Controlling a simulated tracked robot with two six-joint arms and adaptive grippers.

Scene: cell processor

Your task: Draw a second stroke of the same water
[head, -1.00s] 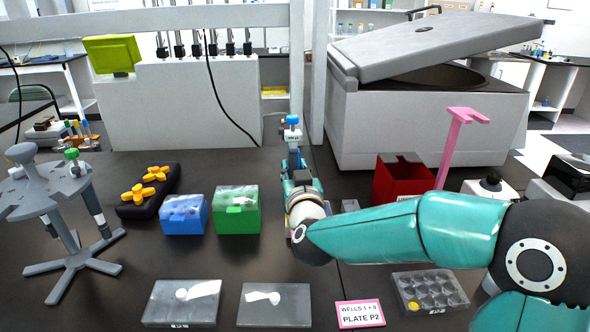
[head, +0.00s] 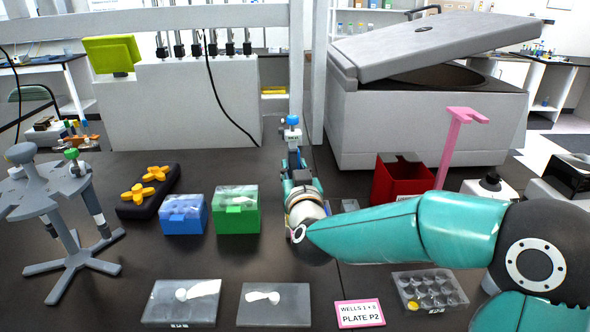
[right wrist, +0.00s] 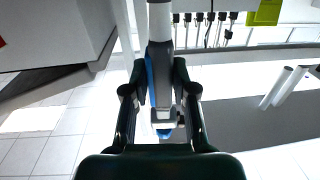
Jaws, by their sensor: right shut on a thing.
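My right gripper (head: 296,178) is shut on a pipette with a blue top (head: 291,134), held upright over the middle of the bench. The pipette also shows between the fingers in the right wrist view (right wrist: 160,85). My arm and hand hide the pipette's lower end and tip, so I cannot tell what it touches or whether it holds liquid. A small pale container (head: 349,205) is partly hidden just right of the hand. A multi-well plate (head: 457,296) with a yellow well at its left sits at the front right. My left gripper is not in view.
A card reading "PLATE P2" (head: 360,313), two flat lidded plates (head: 182,302) (head: 273,304), blue (head: 184,215) and green (head: 237,212) tip boxes, a pipette stand (head: 68,215), a red bin (head: 400,180), a pink stand (head: 452,145) and an open-lidded machine (head: 420,125) surround the hand.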

